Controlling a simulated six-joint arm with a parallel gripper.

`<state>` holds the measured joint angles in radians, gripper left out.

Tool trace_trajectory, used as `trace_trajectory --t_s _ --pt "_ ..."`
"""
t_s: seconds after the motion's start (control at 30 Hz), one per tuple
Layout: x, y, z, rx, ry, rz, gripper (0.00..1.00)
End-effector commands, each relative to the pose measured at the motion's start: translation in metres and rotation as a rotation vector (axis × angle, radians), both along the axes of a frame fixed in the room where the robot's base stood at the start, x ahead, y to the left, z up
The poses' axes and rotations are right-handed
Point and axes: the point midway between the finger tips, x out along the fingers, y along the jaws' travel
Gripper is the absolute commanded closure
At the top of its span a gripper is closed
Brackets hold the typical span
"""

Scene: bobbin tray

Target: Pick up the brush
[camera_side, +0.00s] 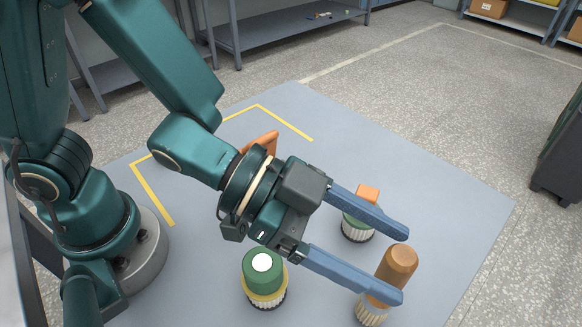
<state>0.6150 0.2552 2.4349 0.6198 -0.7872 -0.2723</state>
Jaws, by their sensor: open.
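A brush with a rounded brown-orange handle (397,264) and pale bristles (371,312) stands at the lower right on the grey-blue tabletop (440,205). My gripper (398,266) is open, with its two blue fingers pointing right. In the picture the handle shows in the gap near the fingertips, and the lower finger crosses in front of its lower part. I cannot tell from this one view whether the handle is truly between the fingers. No contact is clear.
A green, pale-ribbed piece with an orange block on top (367,194) stands behind the upper finger. A green piece with a yellow band and white top (263,272) stands below my wrist. An orange thing (262,141) is partly hidden behind my wrist. The tabletop's right side is clear.

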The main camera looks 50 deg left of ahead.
Motion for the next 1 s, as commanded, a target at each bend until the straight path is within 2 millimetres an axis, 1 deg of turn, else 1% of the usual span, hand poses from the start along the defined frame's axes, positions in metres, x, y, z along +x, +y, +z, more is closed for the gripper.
trace_trajectory --t_s 0.03,0.17,0.6,0.73,0.97,1.0 --pt "0.0 0.001 -0.005 0.003 0.003 0.002 0.26" --pt "0.002 -0.002 -0.009 0.001 -0.003 0.002 0.26" --pt "0.021 -0.037 -0.025 0.002 -0.003 0.001 0.26" --pt "0.023 -0.041 -0.026 0.001 -0.005 0.001 0.26" --pt "0.023 -0.041 -0.026 0.001 -0.004 0.002 0.26" --pt "0.023 -0.041 -0.026 0.001 -0.004 0.002 0.42"
